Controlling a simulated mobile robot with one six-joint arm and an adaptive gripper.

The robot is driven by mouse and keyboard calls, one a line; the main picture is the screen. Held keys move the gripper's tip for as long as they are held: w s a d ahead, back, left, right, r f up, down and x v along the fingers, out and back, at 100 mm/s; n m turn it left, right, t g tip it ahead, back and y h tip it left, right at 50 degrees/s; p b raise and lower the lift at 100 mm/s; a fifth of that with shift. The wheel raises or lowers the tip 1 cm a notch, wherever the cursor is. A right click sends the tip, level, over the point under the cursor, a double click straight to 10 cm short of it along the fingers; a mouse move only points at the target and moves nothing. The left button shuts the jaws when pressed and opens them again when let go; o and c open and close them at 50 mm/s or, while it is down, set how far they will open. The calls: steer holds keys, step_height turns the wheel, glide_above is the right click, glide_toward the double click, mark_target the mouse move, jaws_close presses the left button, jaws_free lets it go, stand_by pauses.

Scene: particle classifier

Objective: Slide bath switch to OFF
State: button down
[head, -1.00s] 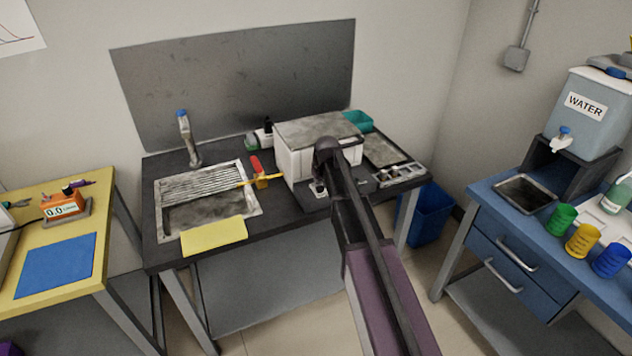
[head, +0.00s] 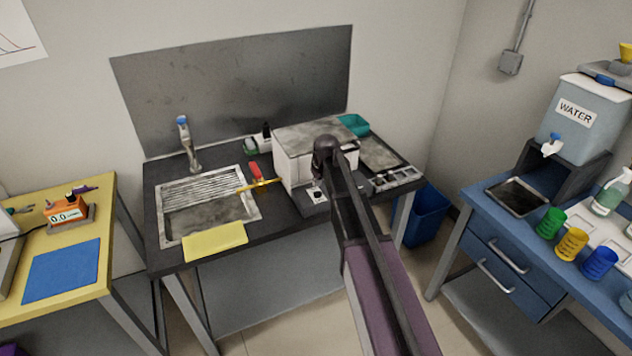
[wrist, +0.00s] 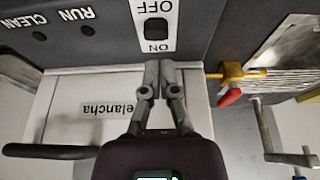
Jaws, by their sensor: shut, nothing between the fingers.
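The bath is a white box with a grey lid (head: 318,138) on the dark bench. Its switch is a small white plate (wrist: 157,44) with a dark square (wrist: 157,28) between the words OFF and ON. In the wrist view the words appear upside down, with ON nearer my gripper. The plate also shows small in the head view (head: 317,193). I cannot tell which end the slider is at. My gripper (wrist: 159,66) is shut and empty, its fingertips just below the ON end in the wrist view. Contact is unclear.
Buttons marked RUN (wrist: 87,30) and CLEAN (wrist: 39,36) sit beside the switch on the dark panel. A yellow clamp with a red handle (wrist: 232,95) stands near the sink (head: 207,203). A yellow cloth (head: 215,241) lies at the sink's front.

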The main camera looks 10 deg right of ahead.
steer(key=shift+p+v, duration=2.25)
steer(key=shift+v, duration=0.5)
steer(key=s+d+f+m+g+h, duration=0.1)
steer(key=s+m+g, duration=0.2)
steer(key=s, duration=2.4)
steer(key=shift+s+g, duration=0.25)
steer(key=shift+g, duration=0.05)
